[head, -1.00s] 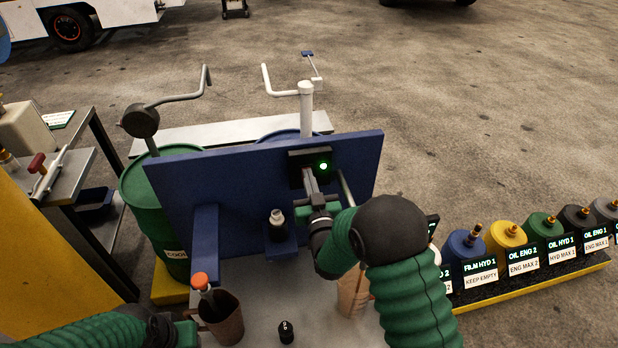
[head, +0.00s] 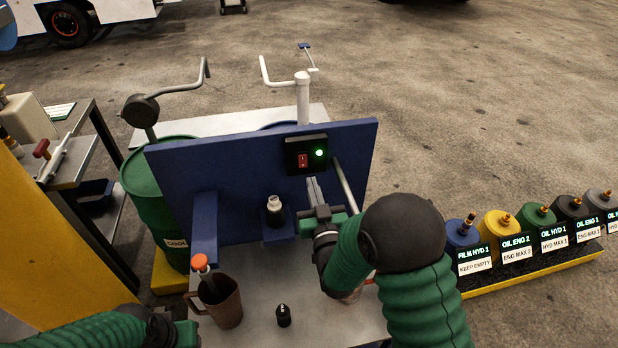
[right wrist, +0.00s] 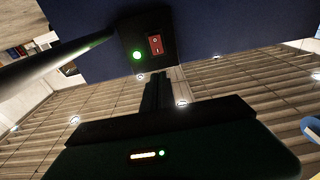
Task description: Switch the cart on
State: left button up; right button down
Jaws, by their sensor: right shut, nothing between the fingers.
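The cart's blue panel (head: 240,165) carries a black switch box (head: 306,155) with a red rocker switch (head: 303,161) and a lit green lamp (head: 319,153). In the right wrist view the rocker (right wrist: 156,44) and the glowing lamp (right wrist: 137,56) both show uncovered. My right gripper (head: 313,184) is shut and empty, just below the switch box and apart from the rocker. It also shows in the right wrist view (right wrist: 156,80). My left arm comes in at the bottom left; the visible part does not show whether its jaws are open or shut (head: 190,332).
A brown jug (head: 225,305) with an orange-topped item and a small black bottle (head: 283,316) stand on the cart's top. A dark bottle (head: 274,212) sits in a holder on the panel. Labelled oil containers (head: 515,240) line the right. A green drum (head: 150,205) stands left.

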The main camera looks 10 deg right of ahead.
pick_arm(q)
jog(key=shift+s+r, duration=0.15)
jog(key=shift+s, duration=0.05)
pick_arm(e)
jog(key=s, duration=0.2)
jog(key=s+r, duration=0.1)
jog(key=s, duration=0.1)
pick_arm(q)
jog(key=shift+s, duration=0.1)
pick_arm(e)
jog(key=shift+s+r, duration=0.1)
